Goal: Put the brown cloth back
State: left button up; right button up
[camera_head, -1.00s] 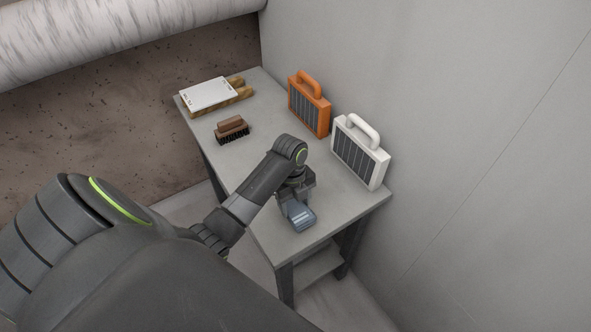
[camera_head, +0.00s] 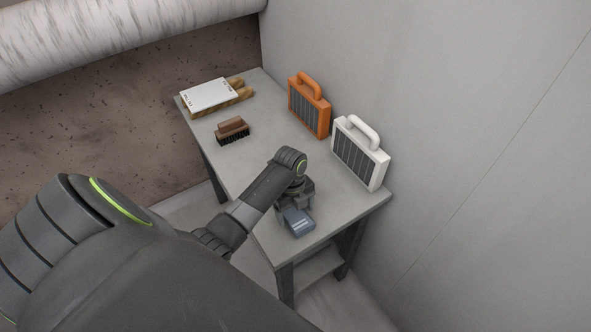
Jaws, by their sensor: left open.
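I see no brown cloth in the head view. A small blue-grey item (camera_head: 299,222) lies at the near end of the grey table (camera_head: 335,205); it is partly hidden by my gripper, and I cannot tell what it is. My left gripper (camera_head: 294,208) is open, pointing down at this item, with its jaws close to it. I cannot tell whether they touch it. My right gripper is not in view.
A brown brush (camera_head: 232,129) with dark bristles lies on the left side of the table. A white board (camera_head: 209,95) rests on wooden blocks at the far end. Orange (camera_head: 310,106) and white (camera_head: 359,155) handled panels stand along the wall.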

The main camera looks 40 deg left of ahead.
aim_at(293, 210)
pick_arm(q)
notch_tip(293, 210, up, 12)
jog(key=a, duration=0.1)
jog(key=shift+w+a, duration=0.2)
jog(key=shift+w, duration=0.1)
jog(key=shift+f, duration=0.1)
dwell(0.3)
